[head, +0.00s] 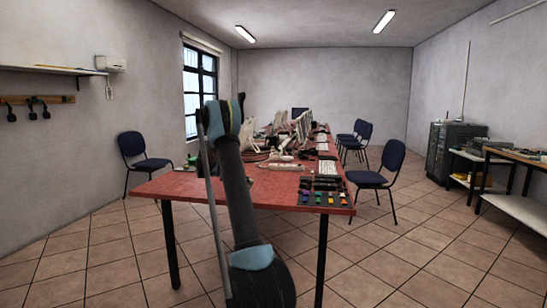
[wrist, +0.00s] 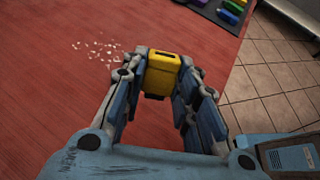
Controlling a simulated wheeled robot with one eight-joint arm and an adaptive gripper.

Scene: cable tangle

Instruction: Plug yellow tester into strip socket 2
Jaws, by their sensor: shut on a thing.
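My gripper (wrist: 166,78) is shut on the yellow tester (wrist: 162,72) in the wrist view. The tester is a small yellow block with a dark slot in its top, held between the two fingertips over the red table (wrist: 60,100). In the head view my arm fills the middle front, and I cannot make out the gripper or the tester there. A pale elongated item (head: 288,166) lies on the table; I cannot tell whether it is the strip. No strip or socket shows in the wrist view.
A dark mat (head: 323,204) with several coloured blocks lies at the table's near right corner; part of it (wrist: 222,10) shows in the wrist view. White keyboards (head: 327,167), monitors and cables crowd the table farther back. Blue chairs (head: 375,178) stand beside it. Pale crumbs (wrist: 103,50) lie on the tabletop.

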